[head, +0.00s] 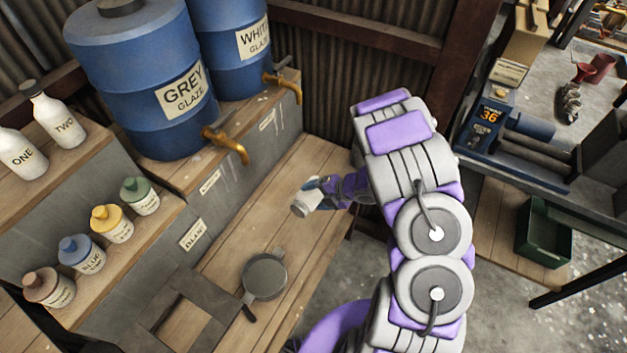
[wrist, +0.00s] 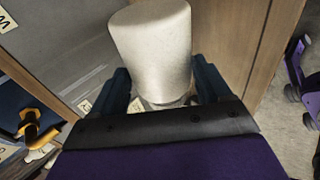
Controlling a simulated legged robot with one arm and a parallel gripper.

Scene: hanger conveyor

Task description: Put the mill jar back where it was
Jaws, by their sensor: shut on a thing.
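My gripper (head: 318,188) is shut on a pale, off-white jar (head: 304,203), which hangs in the air over the wooden bench in the head view. The jar looks tilted there. In the wrist view the jar's smooth, rounded body (wrist: 152,45) fills the upper middle, between the dark blue fingers of my gripper (wrist: 163,92). A narrower part of the jar shows near the fingers. I see no writing on it, so I cannot tell for sure that it is the mill jar. A machine with dark rollers and a "36" sign (head: 488,115) stands at the right.
The wooden bench (head: 265,205) is largely clear, with a round grey pan (head: 265,277) at its near end. Blue glaze drums (head: 135,75) with brass taps (head: 226,144) stand behind. Labelled bottles (head: 112,223) line the left shelves. A green crate (head: 543,235) is at the right.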

